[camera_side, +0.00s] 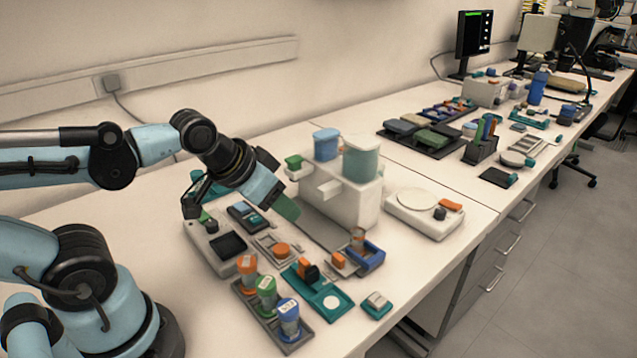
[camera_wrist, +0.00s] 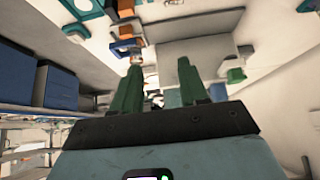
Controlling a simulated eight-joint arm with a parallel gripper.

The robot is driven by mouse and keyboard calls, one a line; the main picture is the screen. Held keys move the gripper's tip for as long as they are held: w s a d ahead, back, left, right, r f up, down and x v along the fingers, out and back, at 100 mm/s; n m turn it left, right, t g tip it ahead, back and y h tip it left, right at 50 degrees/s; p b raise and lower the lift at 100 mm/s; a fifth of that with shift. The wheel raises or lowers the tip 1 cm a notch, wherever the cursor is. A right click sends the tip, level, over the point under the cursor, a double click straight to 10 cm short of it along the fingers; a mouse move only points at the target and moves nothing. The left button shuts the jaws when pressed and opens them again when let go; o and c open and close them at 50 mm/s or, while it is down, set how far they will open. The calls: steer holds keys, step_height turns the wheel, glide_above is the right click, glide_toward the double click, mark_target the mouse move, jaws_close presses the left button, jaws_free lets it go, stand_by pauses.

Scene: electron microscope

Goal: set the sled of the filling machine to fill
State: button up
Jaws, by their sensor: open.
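The filling machine (camera_side: 345,200) is a white block with a blue container and a teal container on top, right of my gripper in the side view. A grey plate (camera_side: 322,229) runs along its foot. A blue-framed part (camera_side: 362,256) with a clear and brown piece stands at the plate's front end; I cannot tell if it is the sled. My gripper (camera_side: 285,207) hangs at the machine's left, above the bench. In the wrist view, its green fingers (camera_wrist: 157,82) are apart with nothing between them. The machine's lettering and sled setting are not readable.
A grey device (camera_side: 215,247) with a dark screen sits below my gripper. A rack (camera_side: 270,322) of orange, green and blue capped jars and a teal tray (camera_side: 318,295) stand in front. A white scale (camera_side: 424,213) is at right.

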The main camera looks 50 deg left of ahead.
steer(key=shift+c, duration=1.1)
steer(key=shift+w+d+r+m, duration=0.1)
steer(key=shift+w+m, duration=0.1)
steer(key=shift+m, duration=0.1)
steer(key=shift+c, duration=0.5)
steer(key=m+g, duration=0.7)
steer(key=m, duration=1)
glide_toward(338, 257)
step_height(338, 257, down, 9)
steer(key=shift+w, duration=0.15)
steer(key=shift+c, duration=0.3)
jaws_close()
